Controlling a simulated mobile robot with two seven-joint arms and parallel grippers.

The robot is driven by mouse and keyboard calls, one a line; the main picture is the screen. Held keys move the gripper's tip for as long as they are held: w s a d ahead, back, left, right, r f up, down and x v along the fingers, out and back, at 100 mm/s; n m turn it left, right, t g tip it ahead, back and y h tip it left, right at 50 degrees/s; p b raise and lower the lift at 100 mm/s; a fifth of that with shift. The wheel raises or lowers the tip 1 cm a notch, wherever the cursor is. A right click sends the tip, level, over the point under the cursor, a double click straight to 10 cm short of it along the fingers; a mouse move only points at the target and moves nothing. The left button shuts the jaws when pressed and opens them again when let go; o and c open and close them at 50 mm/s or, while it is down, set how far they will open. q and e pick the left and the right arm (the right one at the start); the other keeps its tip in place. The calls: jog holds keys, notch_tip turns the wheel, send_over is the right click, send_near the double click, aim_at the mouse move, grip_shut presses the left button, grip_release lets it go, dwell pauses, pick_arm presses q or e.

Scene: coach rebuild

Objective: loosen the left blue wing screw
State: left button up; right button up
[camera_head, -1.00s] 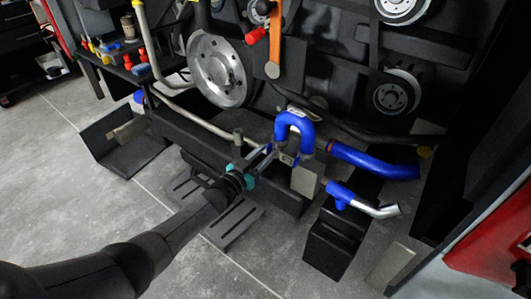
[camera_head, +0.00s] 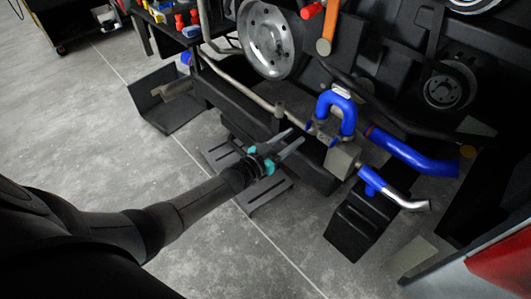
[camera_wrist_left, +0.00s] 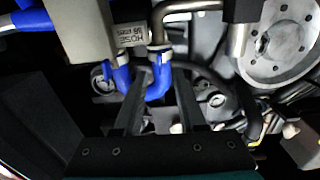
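A blue U-shaped hose (camera_head: 337,108) stands upright at the front of the machine. A small blue part (camera_head: 308,125) shows beside the hose's left end; it may be the left wing screw, but it is too small to tell. My left gripper (camera_head: 296,136) is open and empty, a little left of the hose, its fingers pointing toward it. In the left wrist view the blue hose (camera_wrist_left: 158,80) shows beyond and between the two spread fingers (camera_wrist_left: 158,88). My right gripper is not in view.
A grey block (camera_head: 342,160) sits just below the hose. A thicker blue hose (camera_head: 415,157) runs right, and a blue and silver pipe (camera_head: 392,191) lies above a black stepped block (camera_head: 358,220). A metal pulley (camera_head: 266,40) is at upper left.

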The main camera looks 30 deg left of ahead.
pick_arm(q)
jog(key=p+v, duration=0.2)
jog(key=v, duration=0.7)
jog(key=shift+s+p, duration=0.25)
jog(key=shift+p, duration=0.15)
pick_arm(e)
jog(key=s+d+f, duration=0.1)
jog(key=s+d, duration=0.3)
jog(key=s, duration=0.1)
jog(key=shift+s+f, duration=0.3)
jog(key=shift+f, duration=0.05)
pick_arm(q)
jog(key=shift+a, duration=0.1)
